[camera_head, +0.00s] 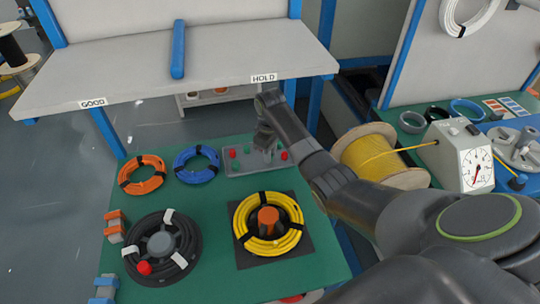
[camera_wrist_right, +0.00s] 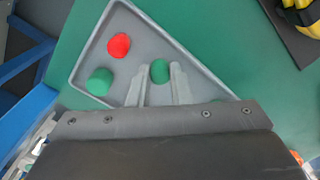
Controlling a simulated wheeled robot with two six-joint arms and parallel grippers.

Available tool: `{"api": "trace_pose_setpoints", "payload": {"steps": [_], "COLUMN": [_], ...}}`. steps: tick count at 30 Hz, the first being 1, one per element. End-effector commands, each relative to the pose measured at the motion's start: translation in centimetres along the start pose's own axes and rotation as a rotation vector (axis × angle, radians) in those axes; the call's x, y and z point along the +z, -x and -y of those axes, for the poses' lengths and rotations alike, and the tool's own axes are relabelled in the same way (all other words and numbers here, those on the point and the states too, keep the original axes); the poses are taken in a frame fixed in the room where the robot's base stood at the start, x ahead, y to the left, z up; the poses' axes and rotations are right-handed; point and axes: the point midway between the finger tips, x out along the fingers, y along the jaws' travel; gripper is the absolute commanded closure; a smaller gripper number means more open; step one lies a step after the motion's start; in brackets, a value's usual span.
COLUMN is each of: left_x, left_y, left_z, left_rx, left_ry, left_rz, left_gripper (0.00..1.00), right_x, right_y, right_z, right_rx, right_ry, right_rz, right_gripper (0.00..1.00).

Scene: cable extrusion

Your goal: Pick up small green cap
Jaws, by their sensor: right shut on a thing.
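A small green cap (camera_wrist_right: 159,71) sits between the fingertips of my right gripper (camera_wrist_right: 158,76) in the right wrist view. The gripper is shut on it, over the grey tray (camera_wrist_right: 78,68). Another green cap (camera_wrist_right: 100,82) and a red cap (camera_wrist_right: 119,46) lie in the tray to the left. In the head view my right gripper (camera_head: 266,150) reaches down to the tray (camera_head: 231,171) and hides the held cap. A red cap (camera_head: 284,155) shows to its right. I cannot tell whether the held cap still touches the tray. My left gripper is not in view.
The green table (camera_head: 215,215) also bears an orange coil (camera_head: 142,174), a blue coil (camera_head: 196,164), a black coil (camera_head: 190,238) and a yellow coil (camera_head: 285,243). A grey shelf (camera_head: 130,75) overhangs behind the tray. A yellow cable spool (camera_head: 350,157) stands to the right.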

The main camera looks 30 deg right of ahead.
Motion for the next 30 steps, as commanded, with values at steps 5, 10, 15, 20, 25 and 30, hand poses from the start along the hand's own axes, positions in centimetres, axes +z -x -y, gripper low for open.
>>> {"api": "trace_pose_setpoints", "payload": {"steps": [5,10,15,20,25,30], "left_x": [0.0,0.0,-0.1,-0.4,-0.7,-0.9], "left_y": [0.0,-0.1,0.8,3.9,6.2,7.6], "left_z": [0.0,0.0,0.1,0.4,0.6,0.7], "left_rx": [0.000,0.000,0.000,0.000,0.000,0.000], "left_ry": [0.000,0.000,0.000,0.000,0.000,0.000], "left_rz": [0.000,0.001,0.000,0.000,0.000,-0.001], "left_gripper": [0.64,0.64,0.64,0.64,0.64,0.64], "right_x": [-0.1,0.6,2.6,5.2,7.9,10.2], "right_y": [3.0,6.1,6.5,6.8,6.7,6.5], "right_z": [-0.1,0.5,2.6,5.2,8.0,10.3], "right_rx": [0.004,0.000,-0.002,-0.005,-0.004,-0.004], "right_ry": [0.001,0.001,0.002,0.001,0.001,0.001], "right_rz": [-0.004,0.000,0.000,0.002,0.002,0.000], "right_gripper": [1.00,1.00,1.00,1.00,1.00,1.00]}}
